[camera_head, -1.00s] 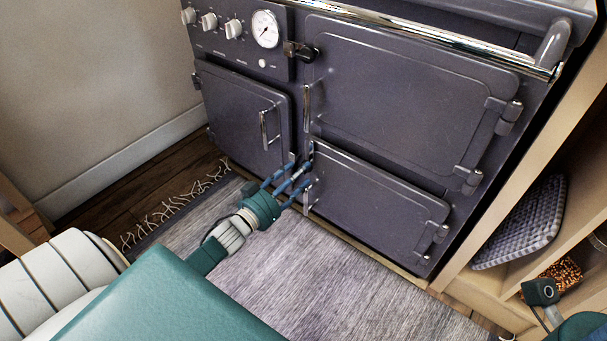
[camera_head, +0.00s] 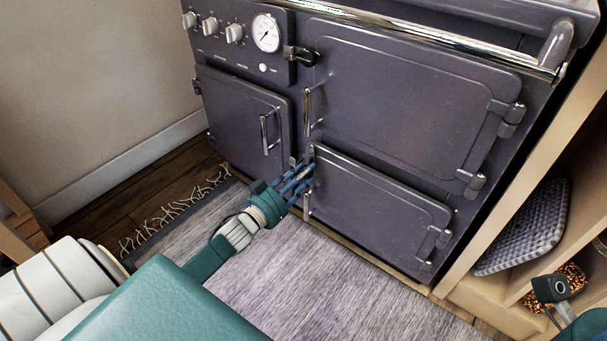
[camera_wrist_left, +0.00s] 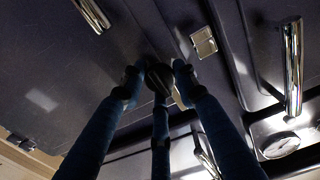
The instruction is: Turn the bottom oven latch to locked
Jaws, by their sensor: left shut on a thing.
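The bottom oven door (camera_head: 375,215) is the lower right door of the dark grey range, and it looks closed. My left gripper (camera_head: 305,172) reaches its upper left edge, where the bottom latch sits, and hides most of that latch in the head view. In the left wrist view the blue fingers of my left gripper (camera_wrist_left: 158,88) close around the latch's dark round knob (camera_wrist_left: 158,74). The latch's exact angle is hard to tell behind the fingers. My right gripper's fingers do not show.
The upper oven door (camera_head: 405,90) has its own latch (camera_head: 300,53) with a dark knob. A chrome rail (camera_head: 430,40) crosses the range's top front. A rug (camera_head: 330,290) covers the floor in front.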

